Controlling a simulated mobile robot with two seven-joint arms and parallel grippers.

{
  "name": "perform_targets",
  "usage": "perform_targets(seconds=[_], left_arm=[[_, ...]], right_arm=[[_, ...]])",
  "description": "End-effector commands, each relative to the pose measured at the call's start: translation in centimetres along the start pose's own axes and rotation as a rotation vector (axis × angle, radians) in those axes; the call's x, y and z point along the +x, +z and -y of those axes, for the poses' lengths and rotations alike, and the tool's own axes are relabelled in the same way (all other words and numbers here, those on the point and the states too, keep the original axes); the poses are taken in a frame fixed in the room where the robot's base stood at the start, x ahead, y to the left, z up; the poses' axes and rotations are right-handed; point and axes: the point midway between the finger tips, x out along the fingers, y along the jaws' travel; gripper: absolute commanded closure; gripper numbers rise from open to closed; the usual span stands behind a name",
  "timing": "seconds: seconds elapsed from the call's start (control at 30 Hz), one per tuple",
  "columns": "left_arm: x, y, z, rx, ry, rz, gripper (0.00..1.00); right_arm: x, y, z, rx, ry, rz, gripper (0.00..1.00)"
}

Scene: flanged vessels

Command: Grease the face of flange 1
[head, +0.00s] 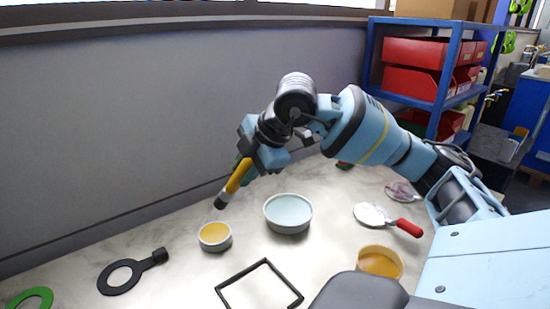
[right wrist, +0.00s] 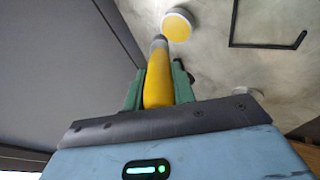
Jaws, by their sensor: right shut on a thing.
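My right gripper (head: 246,166) is shut on a yellow-handled brush (head: 237,180) and holds it tilted, with its dark tip down to the left. The tip is above and beside a small white dish of yellow grease (head: 215,236). In the right wrist view the brush (right wrist: 158,78) sits between the green fingers, and its grey tip overlaps the edge of the dish (right wrist: 177,26). No flange is clearly marked as flange 1. A pale blue round vessel (head: 288,212) stands right of the dish. My left gripper is not in view.
A black ring with a handle (head: 122,276) and a green ring (head: 32,298) lie at left. A black square frame (head: 259,285) lies in front. An amber-filled bowl (head: 380,262) and a red-handled tool (head: 405,227) are at right. A wall runs behind the table.

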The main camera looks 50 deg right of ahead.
Motion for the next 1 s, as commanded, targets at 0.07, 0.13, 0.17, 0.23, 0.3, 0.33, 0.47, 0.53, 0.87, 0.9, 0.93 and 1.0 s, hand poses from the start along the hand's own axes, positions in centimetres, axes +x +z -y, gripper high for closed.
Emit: perform_targets(seconds=[0.07, 0.13, 0.17, 0.23, 0.3, 0.33, 0.47, 0.53, 0.87, 0.9, 0.93, 1.0], left_arm=[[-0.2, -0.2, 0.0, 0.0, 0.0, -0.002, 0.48], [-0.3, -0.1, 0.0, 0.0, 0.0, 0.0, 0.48], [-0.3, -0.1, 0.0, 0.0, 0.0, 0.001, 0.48], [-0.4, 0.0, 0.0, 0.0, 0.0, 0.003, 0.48], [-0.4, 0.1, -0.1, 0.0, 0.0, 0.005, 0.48], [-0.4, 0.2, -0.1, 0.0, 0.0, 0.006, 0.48], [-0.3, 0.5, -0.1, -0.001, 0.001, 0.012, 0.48], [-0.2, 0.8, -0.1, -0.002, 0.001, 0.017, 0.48], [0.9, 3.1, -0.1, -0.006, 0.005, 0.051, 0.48], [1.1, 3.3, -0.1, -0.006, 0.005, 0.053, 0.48], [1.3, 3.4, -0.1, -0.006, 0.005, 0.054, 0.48], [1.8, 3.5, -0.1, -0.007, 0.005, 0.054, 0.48]], right_arm=[[0.0, -1.1, -0.3, -0.012, 0.008, -0.013, 0.97], [0.1, -1.6, -0.3, -0.018, 0.008, -0.019, 0.97], [0.1, -1.7, -0.3, -0.019, 0.009, -0.02, 0.97], [0.2, -1.8, -0.3, -0.02, 0.008, -0.021, 0.97], [0.2, -1.8, -0.3, -0.021, 0.008, -0.021, 0.97], [0.3, -1.8, -0.3, -0.02, 0.007, -0.021, 0.97], [0.5, -1.7, -0.2, -0.02, 0.006, -0.02, 0.97], [0.7, -1.6, 0.0, -0.02, 0.006, -0.02, 0.97], [3.0, -0.8, 1.2, -0.019, 0.003, -0.017, 0.97], [3.3, -0.7, 1.4, -0.019, 0.003, -0.018, 0.97], [3.6, -0.6, 1.6, -0.019, 0.002, -0.018, 0.97], [4.2, -0.4, 1.9, -0.02, 0.002, -0.018, 0.97]])
